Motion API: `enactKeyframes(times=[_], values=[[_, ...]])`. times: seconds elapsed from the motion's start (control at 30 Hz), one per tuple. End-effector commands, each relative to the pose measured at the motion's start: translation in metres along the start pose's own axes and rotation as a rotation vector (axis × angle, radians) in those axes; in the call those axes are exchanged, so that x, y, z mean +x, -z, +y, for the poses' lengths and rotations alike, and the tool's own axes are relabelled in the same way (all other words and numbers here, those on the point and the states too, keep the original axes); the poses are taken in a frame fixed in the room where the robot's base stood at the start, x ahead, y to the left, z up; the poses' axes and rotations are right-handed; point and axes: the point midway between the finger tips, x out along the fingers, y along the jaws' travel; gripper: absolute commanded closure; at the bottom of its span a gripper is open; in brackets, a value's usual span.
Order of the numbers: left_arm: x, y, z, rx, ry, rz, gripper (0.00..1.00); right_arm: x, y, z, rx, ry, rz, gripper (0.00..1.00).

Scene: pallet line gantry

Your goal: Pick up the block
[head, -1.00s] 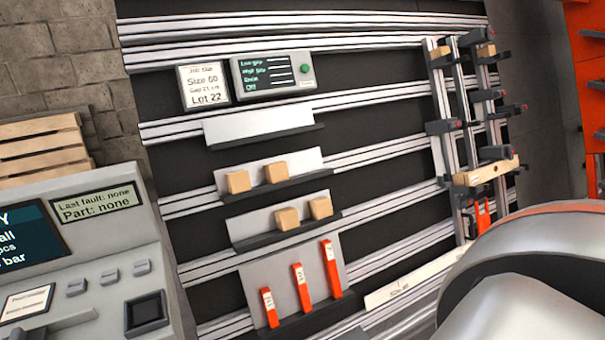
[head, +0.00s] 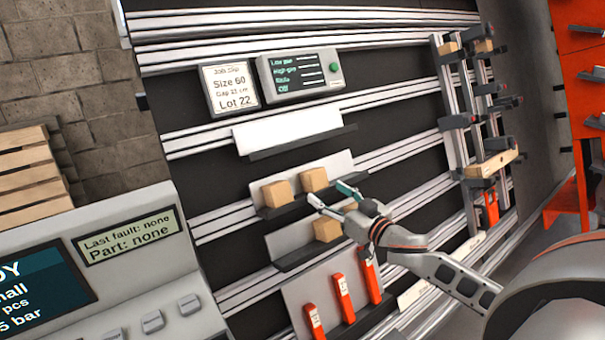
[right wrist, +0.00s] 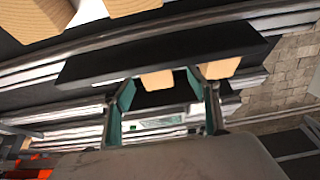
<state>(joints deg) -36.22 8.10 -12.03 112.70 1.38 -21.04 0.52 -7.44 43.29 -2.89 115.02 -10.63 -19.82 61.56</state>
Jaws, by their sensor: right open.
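Several tan wooden blocks sit on two small ledges of the rack. On the upper ledge are a left block (head: 276,194) and a right block (head: 314,179). On the ledge below, one block (head: 326,229) shows; the spot to its right is partly covered by my right gripper. My right gripper (head: 331,195) is open and empty, in front of the rack just below and right of the upper blocks. In the right wrist view, its open fingers (right wrist: 160,77) frame a block (right wrist: 157,80), with another block (right wrist: 218,68) to the right. My left gripper is not in view.
Orange-red upright pieces (head: 342,297) stand on a ledge below. A job slip (head: 230,87) and a small display (head: 299,75) are above. Clamps and a wooden bar (head: 491,165) are at the right. A console (head: 110,260) stands front left. An empty ledge (head: 290,129) is above the blocks.

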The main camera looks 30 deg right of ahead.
Motion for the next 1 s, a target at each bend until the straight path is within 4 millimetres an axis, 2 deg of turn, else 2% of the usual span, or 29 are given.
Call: enactKeyframes(times=[0.03,0.13,0.4,0.57,0.83,1.0], values=[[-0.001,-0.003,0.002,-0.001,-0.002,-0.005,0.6,0.004,0.011,0.004,0.002,0.0,0.016,0.4],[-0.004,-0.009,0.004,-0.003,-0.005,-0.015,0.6,0.012,0.02,0.007,0.01,-0.001,0.029,0.4],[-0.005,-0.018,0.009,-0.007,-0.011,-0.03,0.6,0.031,0.02,0.007,0.012,-0.001,0.027,0.4],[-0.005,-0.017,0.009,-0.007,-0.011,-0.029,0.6,0.042,0.021,0.008,0.012,-0.002,0.028,0.4],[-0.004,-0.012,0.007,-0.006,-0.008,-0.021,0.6,0.073,0.024,0.01,0.012,-0.002,0.027,0.4],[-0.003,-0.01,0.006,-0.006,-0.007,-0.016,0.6,0.082,0.024,0.009,0.012,-0.001,0.026,0.4]])
